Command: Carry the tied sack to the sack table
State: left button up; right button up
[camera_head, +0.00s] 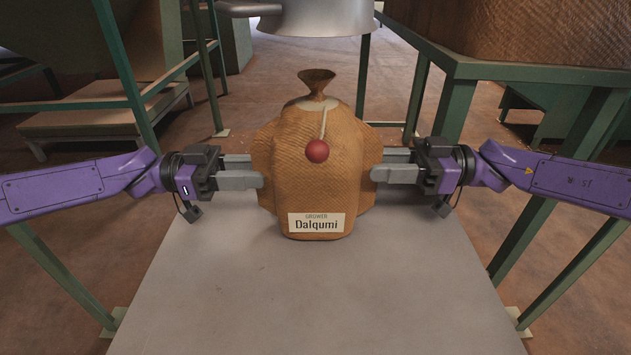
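The tied sack (301,187) is brown woven cloth with a gathered neck, a cord with a red ball and a white label reading "Dalqumi". It stands upright on a grey table top (320,290), below a metal spout. My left gripper (262,170) has its fingers at the sack's left side. My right gripper (374,165) has its fingers at the sack's right side. Whether the fingers press on the cloth cannot be seen.
The grey metal spout (318,20) hangs just above and behind the sack's neck. Green frames stand at both sides, the right one (520,72) bearing a large brown woven bulk. A wooden step (75,122) is at the left. The table's near part is clear.

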pick_arm(q)
jog(key=shift+d, duration=0.6)
pick_arm(e)
jog(key=shift+a, duration=0.55)
pick_arm(q)
grip_shut()
pick_arm(e)
grip_shut()
pick_arm(q)
jog(key=shift+a, duration=0.1)
pick_arm(e)
jog(key=shift+d, duration=0.1)
